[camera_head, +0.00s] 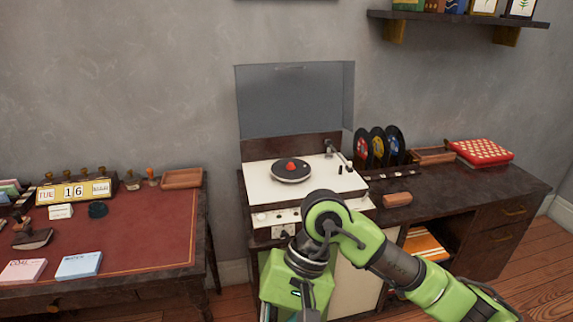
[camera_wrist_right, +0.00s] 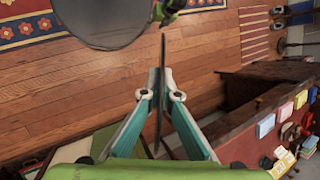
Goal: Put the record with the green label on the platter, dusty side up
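My right gripper (camera_wrist_right: 160,97) is shut on a thin dark disc (camera_wrist_right: 160,62), a record seen edge-on between its two fingers. Its label and both faces are hidden, so I cannot tell the label colour or the dusty side. In the head view my right arm hangs in front of the record player, with the fingers below the frame. The white record player (camera_head: 262,187) has its lid open. Its platter (camera_head: 291,178) is dark, with a small red piece (camera_head: 291,166) at its middle.
Several records stand in a rack (camera_head: 412,175) right of the player, with red and blue-yellow labels showing. The tonearm (camera_head: 341,155) is at the platter's right. A small brown block (camera_head: 397,199) lies at the cabinet's front edge. A red desk (camera_head: 120,235) stands left.

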